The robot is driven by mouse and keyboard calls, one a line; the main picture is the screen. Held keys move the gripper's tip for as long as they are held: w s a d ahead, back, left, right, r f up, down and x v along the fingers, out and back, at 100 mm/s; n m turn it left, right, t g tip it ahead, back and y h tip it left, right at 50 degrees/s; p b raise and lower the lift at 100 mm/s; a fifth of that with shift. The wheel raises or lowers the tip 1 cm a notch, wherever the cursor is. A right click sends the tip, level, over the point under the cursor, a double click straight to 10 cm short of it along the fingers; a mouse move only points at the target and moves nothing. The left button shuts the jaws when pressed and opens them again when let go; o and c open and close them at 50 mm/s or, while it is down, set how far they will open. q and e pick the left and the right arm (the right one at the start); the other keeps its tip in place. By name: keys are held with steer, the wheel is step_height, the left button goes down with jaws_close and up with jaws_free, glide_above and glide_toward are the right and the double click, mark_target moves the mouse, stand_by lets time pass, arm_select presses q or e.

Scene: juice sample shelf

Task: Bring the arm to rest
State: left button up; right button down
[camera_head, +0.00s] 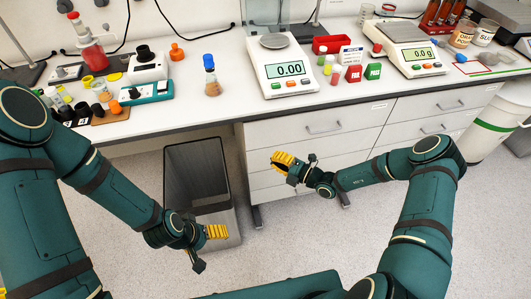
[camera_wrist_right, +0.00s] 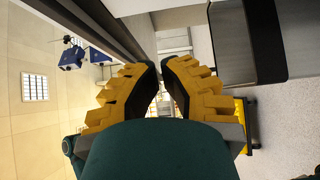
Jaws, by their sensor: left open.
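My left gripper (camera_head: 217,231) hangs low in front of the bench, over the floor beside the bin, with its yellow fingers pointing right. It is open and I see nothing in it. My right gripper (camera_head: 283,160) is in front of the drawers, below the bench top, with its yellow fingers pointing left. In the right wrist view its two fingers (camera_wrist_right: 160,72) lean together toward the tips, with a narrow gap and no object seen between them. Both grippers are apart from the bench.
The white bench (camera_head: 225,112) carries a flask with blue cap (camera_head: 211,76), a scale (camera_head: 282,70), a second scale (camera_head: 406,48) and several jars. A dark bin (camera_head: 198,170) stands under the bench. A white drum (camera_head: 492,128) stands at right. Floor in front is clear.

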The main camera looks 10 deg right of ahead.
steer(key=shift+s+d+f, duration=0.1)
steer(key=shift+s+d, duration=0.15)
steer(key=shift+d, duration=0.15)
steer(key=s+a+f+n+g, duration=0.2)
steer(key=s+a+n+g, duration=0.65)
steer(key=s+n, duration=0.2)
steer(key=s+d+r+n+g+h, duration=0.1)
steer(key=s+n+h, duration=0.3)
steer(key=n, duration=1.2)
steer(key=s+d+n+g+h, duration=0.1)
steer(key=s+n+h, duration=0.4)
steer(key=n, duration=1.1)
steer(key=s, duration=0.3)
steer(key=shift+d+r, duration=0.35)
steer(key=shift+r, duration=0.05)
steer(key=shift+s, duration=0.1)
